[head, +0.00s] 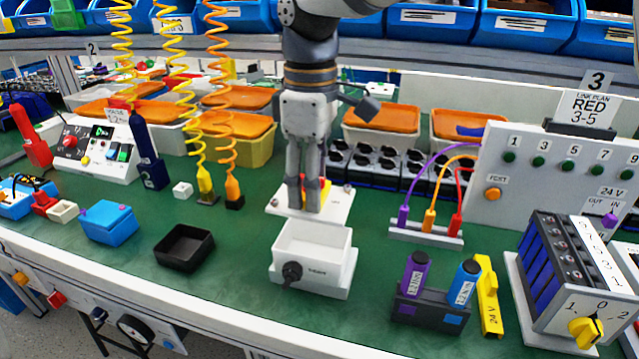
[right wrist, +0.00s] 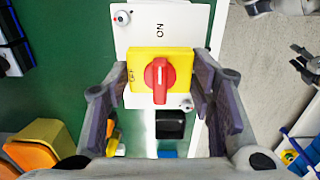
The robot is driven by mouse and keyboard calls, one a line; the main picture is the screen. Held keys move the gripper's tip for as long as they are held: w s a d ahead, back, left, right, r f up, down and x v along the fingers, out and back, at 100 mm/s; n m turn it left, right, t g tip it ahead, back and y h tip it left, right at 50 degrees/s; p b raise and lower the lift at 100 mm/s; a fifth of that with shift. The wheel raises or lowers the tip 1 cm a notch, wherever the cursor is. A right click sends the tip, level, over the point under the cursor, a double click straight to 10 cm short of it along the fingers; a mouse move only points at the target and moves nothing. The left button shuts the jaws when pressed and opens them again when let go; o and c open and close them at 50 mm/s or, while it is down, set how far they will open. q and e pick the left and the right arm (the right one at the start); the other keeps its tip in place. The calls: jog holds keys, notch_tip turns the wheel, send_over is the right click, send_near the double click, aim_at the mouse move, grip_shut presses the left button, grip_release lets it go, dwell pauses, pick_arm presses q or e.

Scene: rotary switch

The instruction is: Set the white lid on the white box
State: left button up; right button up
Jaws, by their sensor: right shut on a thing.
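The white lid (head: 283,204) is a flat white plate in the head view, just behind the box's back edge. I cannot tell its exact height. In the right wrist view the lid (right wrist: 186,24) carries a yellow switch block (right wrist: 139,58) with a red knob (right wrist: 160,78). My right gripper (head: 312,203) points down and is shut on the yellow block, a finger on each side. The white box (head: 322,278) stands open-topped on the bench in front of the lid, with a black fitting on its front. My left gripper is not in view.
A black tray (head: 160,255) lies left of the box. Purple and blue cylinders in a dark holder (head: 424,308) stand to its right. A socket strip with cables (head: 425,235) is behind right. Orange-lidded bins (head: 382,118) line the back. Green bench shows around the box.

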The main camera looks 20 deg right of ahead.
jog(key=shift+d, duration=0.1)
notch_tip(320, 180, down, 6)
dwell(0.5)
jog(key=shift+f, duration=0.25)
dwell(0.8)
jog(key=shift+f, duration=0.5)
jog(key=o, duration=1.3)
notch_tip(320, 180, up, 12)
jog(key=shift+r, duration=0.1)
